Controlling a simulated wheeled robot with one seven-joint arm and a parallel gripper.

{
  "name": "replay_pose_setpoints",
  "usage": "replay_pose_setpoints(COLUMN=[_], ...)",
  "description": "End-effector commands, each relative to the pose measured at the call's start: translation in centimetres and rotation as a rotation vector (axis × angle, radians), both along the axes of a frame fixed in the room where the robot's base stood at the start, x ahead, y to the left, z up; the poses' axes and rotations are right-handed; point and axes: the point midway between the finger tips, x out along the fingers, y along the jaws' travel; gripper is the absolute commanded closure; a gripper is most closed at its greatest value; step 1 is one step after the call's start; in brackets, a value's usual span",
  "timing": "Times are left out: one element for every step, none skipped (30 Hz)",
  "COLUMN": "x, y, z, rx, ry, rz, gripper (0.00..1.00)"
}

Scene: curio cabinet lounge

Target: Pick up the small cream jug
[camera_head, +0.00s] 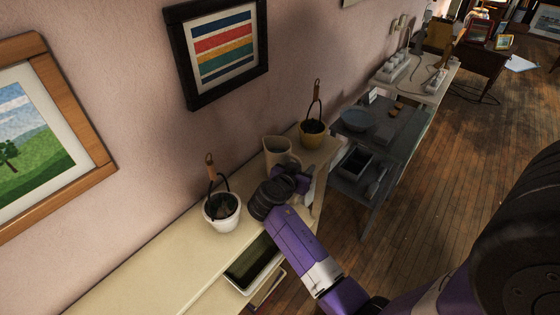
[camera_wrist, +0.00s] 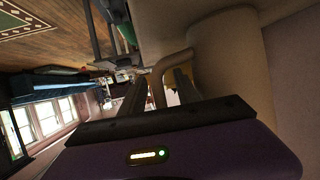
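A white pot (camera_head: 221,212) with a wooden-handled tool stands close on the left of my gripper. A yellow pot (camera_head: 312,132) with a similar tool stands behind right. A grey cart (camera_head: 382,150) with a blue bowl (camera_head: 357,120) is to the right. The shelf's left end is clear.

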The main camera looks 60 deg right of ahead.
Motion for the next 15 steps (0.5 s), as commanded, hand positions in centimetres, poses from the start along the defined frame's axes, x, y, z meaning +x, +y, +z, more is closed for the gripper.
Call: replay_pose_setpoints(x=[0.01, 0.01, 0.00, 0.00, 0.00, 0.00, 0.00, 0.00, 0.00, 0.00, 0.00, 0.00, 0.00, 0.00, 0.00], y=[-0.02, 0.00, 0.01, 0.01, 0.02, 0.02, 0.03, 0.03, 0.03, 0.04, 0.04, 0.04, 0.04, 0.04, 0.04], z=[-0.02, -0.02, -0.02, -0.02, -0.01, -0.01, -0.01, -0.01, -0.01, -0.01, -0.01, -0.01, -0.01, 0.00, 0.00], rx=[0.000, 0.000, 0.000, 0.000, 0.000, 0.000, 0.000, 0.000, 0.000, 0.000, 0.000, 0.000, 0.000, 0.000, 0.000], ry=[0.000, 0.000, 0.000, 0.000, 0.000, 0.000, 0.000, 0.000, 0.000, 0.000, 0.000, 0.000, 0.000, 0.000, 0.000], rz=[0.000, 0.000, 0.000, 0.000, 0.000, 0.000, 0.000, 0.000, 0.000, 0.000, 0.000, 0.000, 0.000, 0.000, 0.000], gripper=[0.62, 0.62, 0.62, 0.62, 0.64, 0.72, 0.78, 0.84, 0.91, 0.97, 1.00, 1.00, 1.00, 1.00, 1.00])
